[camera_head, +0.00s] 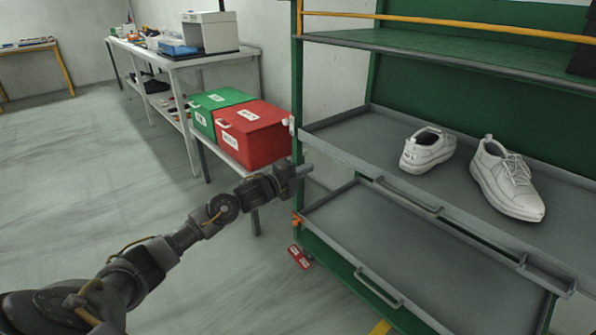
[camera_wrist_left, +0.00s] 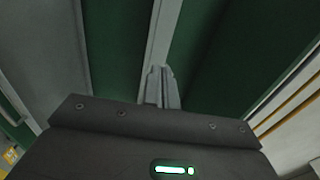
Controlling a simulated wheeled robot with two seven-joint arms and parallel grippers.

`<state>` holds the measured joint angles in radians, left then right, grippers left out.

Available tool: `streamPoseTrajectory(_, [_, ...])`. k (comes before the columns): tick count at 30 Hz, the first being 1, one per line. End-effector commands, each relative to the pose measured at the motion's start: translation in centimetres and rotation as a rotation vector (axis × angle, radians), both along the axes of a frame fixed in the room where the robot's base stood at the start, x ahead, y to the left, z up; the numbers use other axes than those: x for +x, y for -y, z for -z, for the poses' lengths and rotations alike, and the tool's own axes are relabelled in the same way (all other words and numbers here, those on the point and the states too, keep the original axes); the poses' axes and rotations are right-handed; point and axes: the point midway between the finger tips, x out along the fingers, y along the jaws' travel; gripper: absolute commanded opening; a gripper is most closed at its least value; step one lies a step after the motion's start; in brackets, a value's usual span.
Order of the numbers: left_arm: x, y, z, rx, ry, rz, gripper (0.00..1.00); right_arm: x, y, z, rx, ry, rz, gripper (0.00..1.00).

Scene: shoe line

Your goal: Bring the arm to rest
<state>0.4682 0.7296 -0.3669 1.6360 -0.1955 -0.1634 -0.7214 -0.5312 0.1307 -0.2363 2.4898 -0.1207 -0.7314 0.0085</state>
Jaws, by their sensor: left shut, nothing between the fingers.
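My left arm reaches in from the lower left in the head view. Its gripper (camera_head: 304,170) is at the left end of the green shelf rack (camera_head: 298,80), near the front lip of the middle shelf. In the left wrist view the two fingers (camera_wrist_left: 163,74) are together with nothing between them. I cannot tell whether the fingertips touch the rack. My right gripper does not show in either view.
A pair of white shoes (camera_head: 507,180) stands on the middle shelf (camera_head: 350,135). A lower tray (camera_head: 400,240) is empty. A red box (camera_head: 262,150) and a green box (camera_head: 205,105) are on a low bench behind the gripper. The floor (camera_head: 80,190) at left is clear.

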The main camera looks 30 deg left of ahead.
Motion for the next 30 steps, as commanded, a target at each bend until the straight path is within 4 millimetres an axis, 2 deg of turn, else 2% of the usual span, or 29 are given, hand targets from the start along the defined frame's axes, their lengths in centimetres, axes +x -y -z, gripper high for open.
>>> streamPoseTrajectory(1, [-0.8,-0.2,0.0,0.001,-0.002,0.001,0.00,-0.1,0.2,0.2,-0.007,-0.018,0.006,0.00])
streamPoseTrajectory(6, [-2.1,-0.7,0.0,0.000,-0.001,0.001,0.00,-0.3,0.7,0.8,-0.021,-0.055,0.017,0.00])
streamPoseTrajectory(18, [-2.4,-0.7,0.1,-0.003,-0.002,0.003,0.00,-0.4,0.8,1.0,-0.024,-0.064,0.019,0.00])
streamPoseTrajectory(23, [-2.3,-1.1,0.3,-0.095,-0.062,-0.038,0.00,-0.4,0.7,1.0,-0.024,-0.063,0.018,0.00])
streamPoseTrajectory(24, [-2.6,-0.7,-0.5,-0.146,-0.078,-0.052,0.00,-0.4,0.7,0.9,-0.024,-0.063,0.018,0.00])
streamPoseTrajectory(26, [-3.6,1.8,-1.3,-0.267,-0.111,-0.054,0.00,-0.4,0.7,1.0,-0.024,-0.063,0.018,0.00])
streamPoseTrajectory(30, [-8.7,8.3,1.8,-0.555,-0.266,-0.055,0.00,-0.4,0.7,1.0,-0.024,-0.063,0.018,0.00])
